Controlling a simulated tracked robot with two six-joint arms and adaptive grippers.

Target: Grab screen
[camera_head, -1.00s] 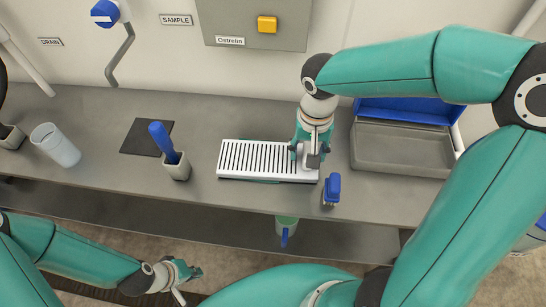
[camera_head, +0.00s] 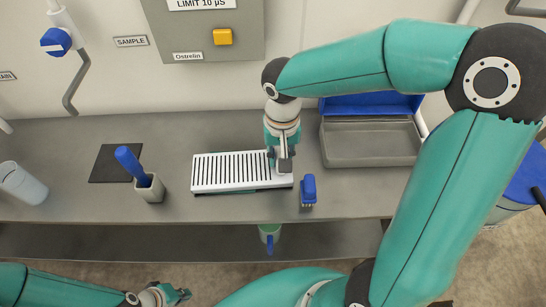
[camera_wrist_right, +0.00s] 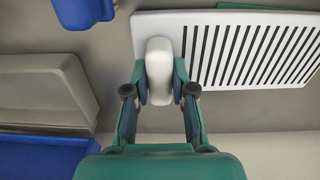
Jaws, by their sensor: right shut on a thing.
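The screen is a white panel with dark parallel slots (camera_head: 230,170), lying on the grey bench in the head view. In the wrist view the slotted screen (camera_wrist_right: 255,45) fills the upper right. My right gripper (camera_head: 284,166) points down at the screen's right end. In the wrist view its two fingers (camera_wrist_right: 159,85) close on both sides of a white rounded handle at that end, which hides part of the panel. My left gripper (camera_head: 179,297) is low at the bottom edge, away from the bench and empty. Its fingers look spread, with the lower one partly cut off.
A blue-handled brush (camera_head: 308,189) lies just right of the screen. A grey case with blue lid (camera_head: 370,145) stands farther right. Left are a holder with a blue-handled tool (camera_head: 150,188), a dark mat (camera_head: 108,165) and a cup (camera_head: 22,184).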

